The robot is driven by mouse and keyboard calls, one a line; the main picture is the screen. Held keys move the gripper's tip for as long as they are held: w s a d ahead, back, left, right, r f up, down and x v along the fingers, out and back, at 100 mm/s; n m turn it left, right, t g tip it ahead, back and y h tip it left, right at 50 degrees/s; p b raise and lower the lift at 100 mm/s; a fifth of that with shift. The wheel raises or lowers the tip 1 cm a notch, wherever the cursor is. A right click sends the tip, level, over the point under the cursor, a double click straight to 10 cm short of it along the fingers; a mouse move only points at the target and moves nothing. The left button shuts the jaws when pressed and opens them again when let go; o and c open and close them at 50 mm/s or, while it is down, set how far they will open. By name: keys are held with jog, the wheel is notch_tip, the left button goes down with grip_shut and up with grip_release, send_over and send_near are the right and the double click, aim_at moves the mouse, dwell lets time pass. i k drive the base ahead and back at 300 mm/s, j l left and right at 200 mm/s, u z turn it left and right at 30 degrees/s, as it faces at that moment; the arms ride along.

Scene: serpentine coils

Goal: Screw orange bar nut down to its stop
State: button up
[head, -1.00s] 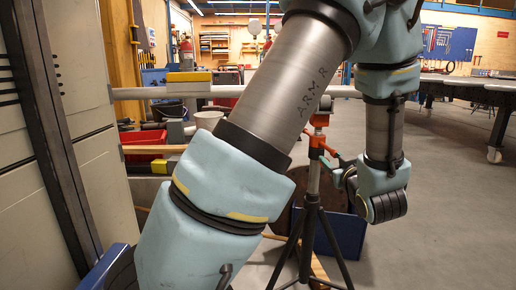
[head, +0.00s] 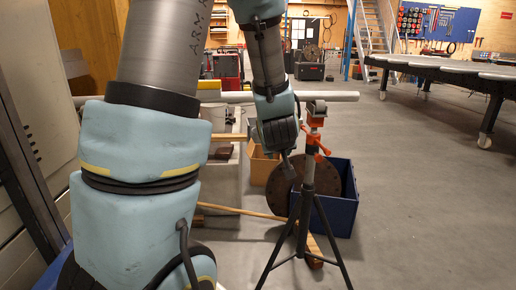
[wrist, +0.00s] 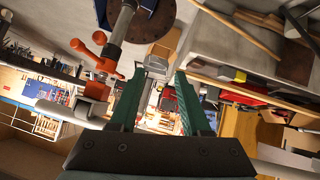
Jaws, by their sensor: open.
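The orange bar nut (head: 320,145) is on the post of a black tripod stand (head: 306,195), below an orange collar at its top. In the wrist view the orange nut (wrist: 98,55), with its knobbed bar, wraps around the grey post (wrist: 122,24), left of my fingers. My gripper (wrist: 160,72) is open, with its two green fingers apart and nothing seen between them. The nut is outside the jaws, and no contact shows. In the head view my wrist is just left of the stand's top; my fingers are not clear there.
A blue bin (head: 340,205) and a brown round disc (head: 284,188) are behind the stand. A wooden pole (head: 248,211) lies low behind the tripod. A long table (head: 455,75) is at right; open floor lies before it.

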aim_at(311, 140)
jog(key=i+j, duration=0.25)
jog(key=j, duration=0.2)
jog(key=i+j+u, duration=0.1)
jog(key=j, duration=0.3)
jog(key=i+j, duration=0.35)
jog(key=j, duration=0.1)
